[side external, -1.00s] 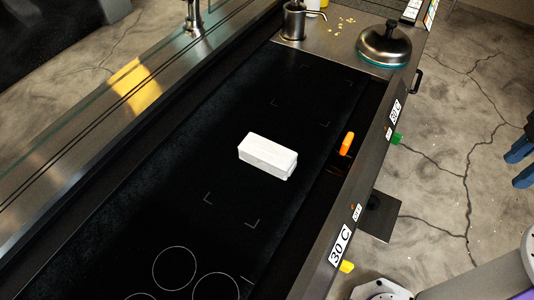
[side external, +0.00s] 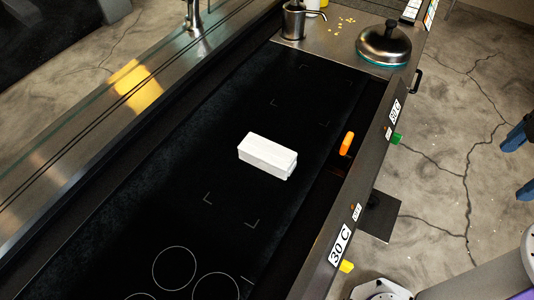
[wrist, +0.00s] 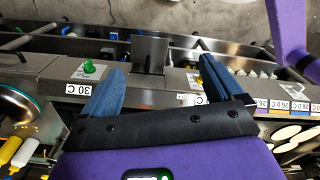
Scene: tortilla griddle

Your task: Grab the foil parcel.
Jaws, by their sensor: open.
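The foil parcel (side external: 267,155) is a pale, whitish box-shaped block lying on the black griddle surface (side external: 150,215), near the middle of the side external view. Nothing touches it from above. My gripper (side external: 520,163) shows only by its blue fingers at the right edge of that view, over the floor beyond the counter's front and well apart from the parcel. In the wrist view my gripper (wrist: 162,65) is open and empty, its two blue fingers spread wide over the counter's front panel. The parcel cannot be made out in the wrist view.
A domed metal lid (side external: 385,43) and a metal jug (side external: 294,20) stand on the steel ledge at the griddle's far end. An orange object (side external: 347,143) sits right of the parcel. Green (side external: 396,139) and yellow (side external: 346,267) knobs jut from the front. The griddle around the parcel is clear.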

